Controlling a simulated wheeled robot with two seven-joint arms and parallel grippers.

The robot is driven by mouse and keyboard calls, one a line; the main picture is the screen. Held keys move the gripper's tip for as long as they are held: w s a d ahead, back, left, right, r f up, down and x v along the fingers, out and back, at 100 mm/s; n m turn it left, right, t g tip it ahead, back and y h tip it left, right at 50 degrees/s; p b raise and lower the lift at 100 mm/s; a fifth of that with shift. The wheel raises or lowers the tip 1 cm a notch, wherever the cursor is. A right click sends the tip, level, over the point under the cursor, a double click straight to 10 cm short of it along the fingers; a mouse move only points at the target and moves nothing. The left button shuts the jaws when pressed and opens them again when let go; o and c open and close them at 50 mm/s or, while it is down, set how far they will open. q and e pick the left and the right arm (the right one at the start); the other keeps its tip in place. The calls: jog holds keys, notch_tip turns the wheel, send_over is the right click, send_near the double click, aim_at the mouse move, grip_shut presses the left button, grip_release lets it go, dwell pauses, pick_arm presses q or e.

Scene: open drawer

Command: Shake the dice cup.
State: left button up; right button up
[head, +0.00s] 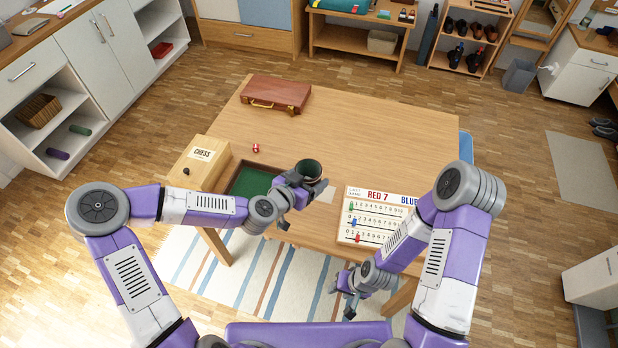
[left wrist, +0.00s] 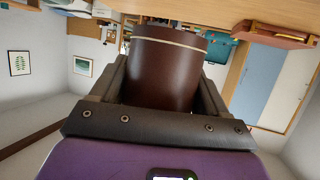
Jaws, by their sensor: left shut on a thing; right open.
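The dice cup (head: 309,169) is dark on the outside with a dark green inside. Its open mouth faces up in the head view. My left gripper (head: 303,182) is shut on the cup and holds it above the table, near the green tray (head: 233,166). In the left wrist view the brown cup (left wrist: 168,75) with a pale band sits between the two fingers. A small red die (head: 256,148) lies on the table left of the cup. Whether anything is inside the cup cannot be seen. My right gripper (head: 346,296) is open and empty, low in front of the table edge.
A scoreboard (head: 376,215) with numbered rows and colored markers lies right of the cup. A brown case (head: 276,93) lies at the back left. The table's back right (head: 400,130) is clear.

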pick_arm(q)
jog(key=shift+w+a+r, duration=0.1)
jog(key=shift+w+r, duration=0.05)
jog(key=shift+r, duration=0.15)
jog(key=shift+s+f, duration=0.25)
jog(key=shift+f, duration=0.8)
jog(key=shift+w, duration=0.15)
